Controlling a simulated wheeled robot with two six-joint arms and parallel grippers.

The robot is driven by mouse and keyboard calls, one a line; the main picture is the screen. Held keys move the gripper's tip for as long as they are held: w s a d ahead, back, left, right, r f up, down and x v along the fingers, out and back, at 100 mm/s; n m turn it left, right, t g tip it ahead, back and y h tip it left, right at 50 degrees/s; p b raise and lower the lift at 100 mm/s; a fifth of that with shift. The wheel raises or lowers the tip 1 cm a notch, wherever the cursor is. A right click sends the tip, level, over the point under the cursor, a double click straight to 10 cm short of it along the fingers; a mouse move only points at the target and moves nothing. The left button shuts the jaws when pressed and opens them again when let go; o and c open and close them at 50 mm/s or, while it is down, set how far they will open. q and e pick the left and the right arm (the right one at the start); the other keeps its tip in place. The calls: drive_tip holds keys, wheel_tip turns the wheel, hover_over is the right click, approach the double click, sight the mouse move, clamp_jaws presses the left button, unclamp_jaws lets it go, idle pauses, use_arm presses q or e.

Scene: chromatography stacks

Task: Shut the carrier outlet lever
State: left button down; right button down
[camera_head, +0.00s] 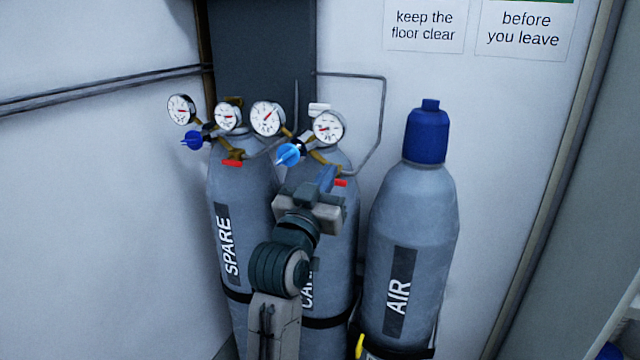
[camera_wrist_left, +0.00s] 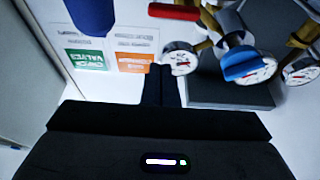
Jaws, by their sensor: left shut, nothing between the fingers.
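The carrier cylinder (camera_head: 338,240) stands in the middle, its label partly hidden by my arm. Its red outlet lever (camera_head: 341,183) shows just right of my fingertips, partly hidden in the head view. In the left wrist view the red lever (camera_wrist_left: 174,12) lies across the top, on a brass fitting, seen upside down. The carrier regulator has a blue knob (camera_head: 288,154) and two gauges, one being the right gauge (camera_head: 328,127). My left gripper (camera_head: 328,177) is shut and empty, in front of the carrier cylinder's neck. I cannot tell whether it touches the lever. My right gripper is out of view.
The spare cylinder (camera_head: 238,190) stands left with its own red lever (camera_head: 232,163) and blue knob (camera_head: 191,141). The air cylinder (camera_head: 412,220) with a blue cap (camera_head: 427,133) stands right. Thin pipes (camera_head: 383,110) run along the wall behind.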

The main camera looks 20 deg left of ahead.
use_arm(q)
drive_tip(key=w+f+p, duration=0.1)
drive_tip(key=w, duration=0.1)
drive_tip(key=w+f+p, duration=0.1)
drive_tip(key=w, duration=0.1)
drive_tip(key=shift+f+p, duration=0.35)
drive_tip(key=shift+f+m+b, duration=0.1)
drive_tip(key=shift+m+b, duration=0.2)
drive_tip(key=shift+m, duration=0.3)
